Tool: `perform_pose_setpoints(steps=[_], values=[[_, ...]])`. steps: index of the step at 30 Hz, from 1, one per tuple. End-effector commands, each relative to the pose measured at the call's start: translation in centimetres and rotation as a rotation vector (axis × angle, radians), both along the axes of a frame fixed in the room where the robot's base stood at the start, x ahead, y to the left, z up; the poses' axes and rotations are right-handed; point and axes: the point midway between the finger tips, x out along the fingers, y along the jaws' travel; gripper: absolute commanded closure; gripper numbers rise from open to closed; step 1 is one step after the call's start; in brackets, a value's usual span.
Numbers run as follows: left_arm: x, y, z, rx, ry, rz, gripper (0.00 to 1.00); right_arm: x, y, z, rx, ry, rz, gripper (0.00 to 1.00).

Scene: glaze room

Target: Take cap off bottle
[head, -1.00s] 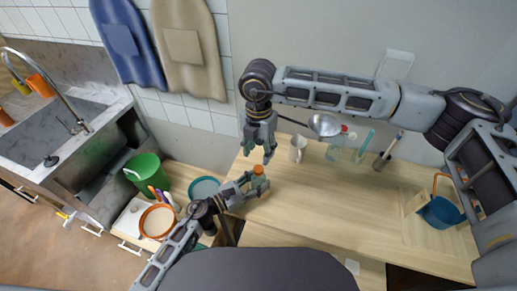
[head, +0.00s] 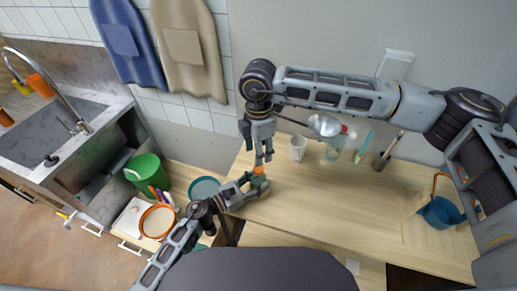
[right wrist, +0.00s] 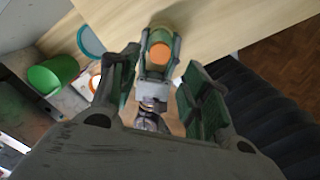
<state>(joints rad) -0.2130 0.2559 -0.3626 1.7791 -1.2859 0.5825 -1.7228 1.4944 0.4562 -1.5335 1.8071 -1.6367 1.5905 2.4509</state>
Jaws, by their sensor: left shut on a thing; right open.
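The bottle (head: 262,187) is greenish with an orange cap (head: 258,171), near the left end of the wooden table. My left gripper (head: 250,185) is shut on the bottle's body below the cap. My right gripper (head: 263,160) points down just above the cap, with its fingers apart. In the right wrist view the orange cap (right wrist: 160,53) shows from above between the two open fingers of my right gripper (right wrist: 162,68). Its fingers do not appear to touch the cap. My left gripper (right wrist: 152,88) is below it there, and most of the bottle is hidden.
A blue bucket (head: 441,212) is at right. The middle of the table (head: 340,205) is clear.

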Motion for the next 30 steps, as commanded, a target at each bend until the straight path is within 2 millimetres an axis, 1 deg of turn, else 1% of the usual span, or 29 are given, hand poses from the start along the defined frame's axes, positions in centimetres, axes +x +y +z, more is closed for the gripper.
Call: perform_pose_setpoints(steps=[9,14,20,30], values=[[0.0,0.0,0.0,0.0,0.0,0.0,1.0,0.0,0.0,0.0,0.0,0.0,0.001,0.53],[0.0,0.0,0.0,0.0,0.0,0.0,1.0,0.0,0.0,-0.5,0.0,0.001,0.002,0.53],[0.0,0.0,0.0,0.0,0.0,0.0,1.0,0.0,0.0,-2.0,0.0,0.001,0.002,0.53],[0.0,0.0,0.0,0.0,0.0,0.0,1.0,0.0,0.0,-5.8,0.0,0.001,0.002,0.53]])
